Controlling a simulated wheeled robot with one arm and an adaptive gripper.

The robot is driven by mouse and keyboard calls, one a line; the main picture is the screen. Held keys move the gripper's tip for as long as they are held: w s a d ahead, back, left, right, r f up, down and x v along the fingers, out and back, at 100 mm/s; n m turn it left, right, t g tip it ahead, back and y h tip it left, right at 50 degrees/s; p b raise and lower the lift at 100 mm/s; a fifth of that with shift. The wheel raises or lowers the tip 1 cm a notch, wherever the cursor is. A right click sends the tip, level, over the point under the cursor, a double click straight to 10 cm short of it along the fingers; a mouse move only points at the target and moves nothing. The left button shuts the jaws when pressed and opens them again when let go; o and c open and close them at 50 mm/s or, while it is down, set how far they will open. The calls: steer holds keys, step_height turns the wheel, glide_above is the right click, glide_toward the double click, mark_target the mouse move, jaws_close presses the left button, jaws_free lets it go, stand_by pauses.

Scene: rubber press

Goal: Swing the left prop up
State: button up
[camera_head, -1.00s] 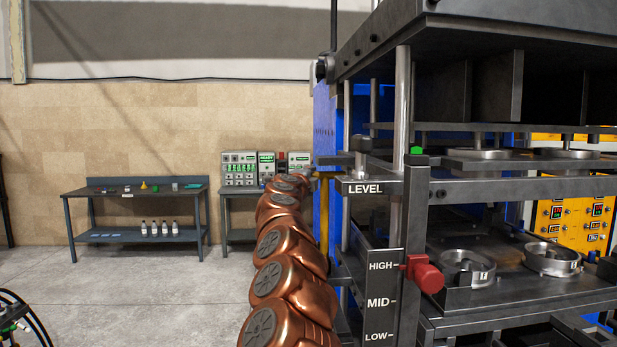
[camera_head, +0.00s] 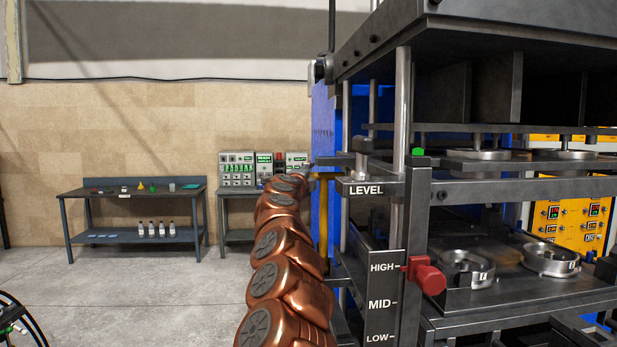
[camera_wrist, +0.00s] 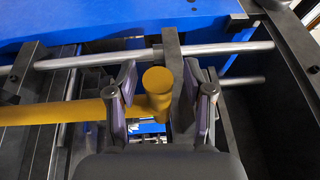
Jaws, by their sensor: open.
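The left prop, a yellow bar (camera_wrist: 55,112), enters from the left in the wrist view and ends in a stubby round-capped piece. My gripper (camera_wrist: 162,92) is open, with a finger on each side of that yellow end. I cannot tell whether either finger touches it. In the head view a yellow upright piece (camera_head: 322,215) shows beside the blue side of the press, just right of my copper arm. My gripper is not clearly visible there.
The press (camera_head: 455,245) fills the right side, with a red knob (camera_head: 428,278) near HIGH on the level scale (camera_head: 380,300). A grey rod (camera_wrist: 120,57) and dark frame parts crowd my gripper. A workbench (camera_head: 130,193) stands far left; the floor before it is clear.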

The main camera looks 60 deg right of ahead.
steer(key=shift+a+f, duration=0.1)
steer(key=shift+s+a, duration=0.2)
steer(key=shift+a, duration=0.3)
steer(key=v, duration=1)
steer(key=shift+a, duration=0.45)
stand_by(0.6)
